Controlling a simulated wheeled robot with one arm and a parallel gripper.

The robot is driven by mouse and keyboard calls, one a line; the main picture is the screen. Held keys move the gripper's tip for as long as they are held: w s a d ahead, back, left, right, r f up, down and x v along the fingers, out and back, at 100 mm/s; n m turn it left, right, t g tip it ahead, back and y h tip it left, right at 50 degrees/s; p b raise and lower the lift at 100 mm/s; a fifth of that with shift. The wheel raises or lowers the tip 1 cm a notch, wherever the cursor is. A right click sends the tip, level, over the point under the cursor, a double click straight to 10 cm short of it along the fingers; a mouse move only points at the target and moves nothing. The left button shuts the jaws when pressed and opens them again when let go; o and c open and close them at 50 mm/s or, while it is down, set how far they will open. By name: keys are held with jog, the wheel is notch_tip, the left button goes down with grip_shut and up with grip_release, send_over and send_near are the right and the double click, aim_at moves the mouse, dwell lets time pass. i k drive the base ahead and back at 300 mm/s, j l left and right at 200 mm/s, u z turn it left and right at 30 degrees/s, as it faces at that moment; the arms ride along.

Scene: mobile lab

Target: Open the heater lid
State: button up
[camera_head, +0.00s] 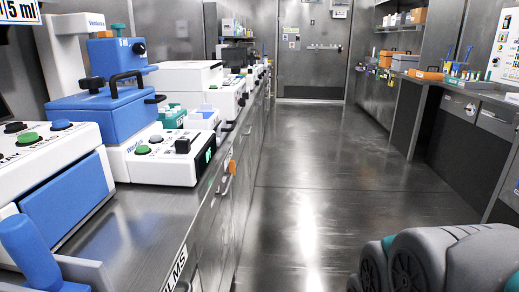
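A white bench device (165,155) with a green button, a black knob and a small green display stands on the left bench. On it sits a blue block (110,108) with a black handle (125,82), and a smaller blue box (112,56) with a black knob is behind. The blue block looks closed down on the white body. I cannot tell for certain which of these devices is the heater. My gripper is not in view; a grey and black part at the bottom right (440,262) looks like my arm.
The left metal bench (140,235) carries another white and blue device (55,165) in front and several instruments farther back. A clear metal floor (320,200) runs to a door (310,50). The right bench (430,82) holds orange boxes and small racks.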

aim_at(225, 56)
jog(key=i+u, duration=0.1)
jog(key=i, duration=0.55)
jog(key=i+l+u, duration=0.1)
jog(key=i, duration=0.5)
jog(key=i+l+u, duration=0.1)
jog(key=i, duration=0.55)
jog(key=l, duration=0.1)
